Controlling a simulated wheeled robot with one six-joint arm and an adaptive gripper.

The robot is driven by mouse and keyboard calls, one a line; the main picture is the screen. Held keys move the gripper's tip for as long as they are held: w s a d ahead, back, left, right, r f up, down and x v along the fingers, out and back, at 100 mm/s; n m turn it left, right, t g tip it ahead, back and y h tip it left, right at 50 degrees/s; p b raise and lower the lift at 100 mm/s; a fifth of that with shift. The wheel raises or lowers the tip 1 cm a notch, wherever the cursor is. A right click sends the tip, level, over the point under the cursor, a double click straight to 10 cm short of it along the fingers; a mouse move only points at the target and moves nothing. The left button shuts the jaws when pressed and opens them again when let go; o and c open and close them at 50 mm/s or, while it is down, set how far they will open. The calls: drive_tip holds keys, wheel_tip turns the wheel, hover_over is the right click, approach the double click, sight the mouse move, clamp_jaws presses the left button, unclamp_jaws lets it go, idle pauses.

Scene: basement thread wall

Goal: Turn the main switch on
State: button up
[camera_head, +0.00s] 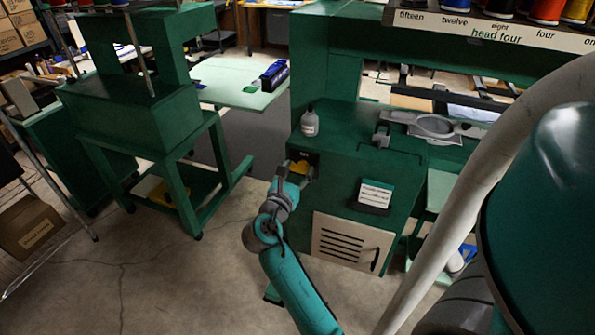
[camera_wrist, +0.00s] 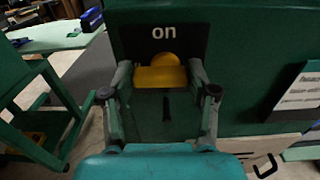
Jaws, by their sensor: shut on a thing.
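The main switch is a yellow knob (camera_wrist: 161,76) on a dark plate (camera_wrist: 133,42) on the front of the green machine cabinet (camera_head: 350,145). The white word "on" stands above the knob in the wrist view. My gripper (camera_wrist: 160,72) has one finger on each side of the knob's wide yellow bar and is shut on it. In the head view my gripper (camera_head: 298,170) is at the cabinet's upper left front corner, and a bit of yellow shows between its fingers. The knob's lower part and any lettering below it are hidden or too dark to read.
A small bottle (camera_head: 310,122) and a grey metal hoop fixture (camera_head: 432,125) stand on the cabinet top. A label holder (camera_head: 374,195) and a vented pale door (camera_head: 345,243) are on its front. A green stand (camera_head: 165,130) is at left. The concrete floor between is clear.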

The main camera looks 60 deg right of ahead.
drive_tip(key=shift+m, duration=0.3)
drive_tip(key=m, duration=0.3)
drive_tip(key=shift+s+r+m, duration=0.1)
drive_tip(key=shift+m, duration=0.3)
drive_tip(key=m, duration=0.4)
drive_tip(key=shift+s+m, duration=0.1)
drive_tip(key=shift+m, duration=0.2)
drive_tip(key=m, duration=0.4)
drive_tip(key=shift+s, duration=0.15)
drive_tip(key=m, duration=0.4)
drive_tip(key=shift+s+m, duration=0.1)
drive_tip(key=shift+m, duration=0.2)
drive_tip(key=o, duration=1.2)
drive_tip(key=shift+c, duration=0.2)
